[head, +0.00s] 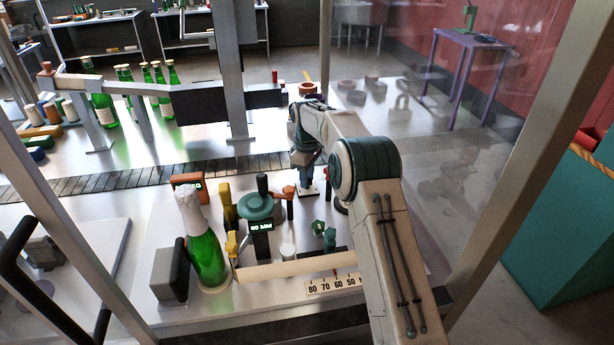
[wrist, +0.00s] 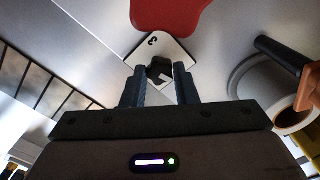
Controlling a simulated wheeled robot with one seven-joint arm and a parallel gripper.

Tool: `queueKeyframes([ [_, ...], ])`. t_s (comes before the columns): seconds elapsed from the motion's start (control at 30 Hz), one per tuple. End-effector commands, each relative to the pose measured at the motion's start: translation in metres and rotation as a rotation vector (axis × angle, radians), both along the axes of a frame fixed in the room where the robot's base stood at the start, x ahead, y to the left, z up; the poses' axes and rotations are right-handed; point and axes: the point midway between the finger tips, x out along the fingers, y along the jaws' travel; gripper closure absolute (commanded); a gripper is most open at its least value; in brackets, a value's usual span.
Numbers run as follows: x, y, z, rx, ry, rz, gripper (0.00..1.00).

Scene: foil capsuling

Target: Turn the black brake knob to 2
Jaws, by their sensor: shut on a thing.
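The black brake knob (wrist: 159,68) is in the wrist view, on a small white dial plate (wrist: 174,46) with a rotated digit 3 at its far corner. My gripper (wrist: 160,84) has its two dark fingers on either side of the knob, shut on it. A pale mark shows by the knob's near side; which number it points to I cannot tell. The other digits are hidden by the knob and fingers. In the head view my gripper (head: 306,180) points down over the white plate (head: 308,190), and the knob is hidden beneath it.
A red part (wrist: 168,14) lies just beyond the plate. A grey round housing (wrist: 272,95) with a dark handle stands to the right. In the head view, a foil-topped green bottle (head: 205,250), a green handwheel (head: 256,206) and a number scale (head: 335,284) are nearer. A conveyor (head: 130,178) runs behind.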

Motion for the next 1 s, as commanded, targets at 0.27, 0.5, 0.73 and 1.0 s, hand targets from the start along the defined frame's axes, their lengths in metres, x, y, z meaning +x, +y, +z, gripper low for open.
queueKeyframes([
  [0.27,0.0006,0.0001,0.0014,-0.001,-0.003,-0.260,0.96],
  [0.5,0.0008,0.0003,0.0016,0.000,-0.004,-0.488,0.96],
  [0.73,0.0010,-0.0001,0.0018,0.000,-0.004,-0.706,0.96],
  [1.0,0.0010,0.0003,0.0020,0.002,-0.004,-0.927,0.96],
])
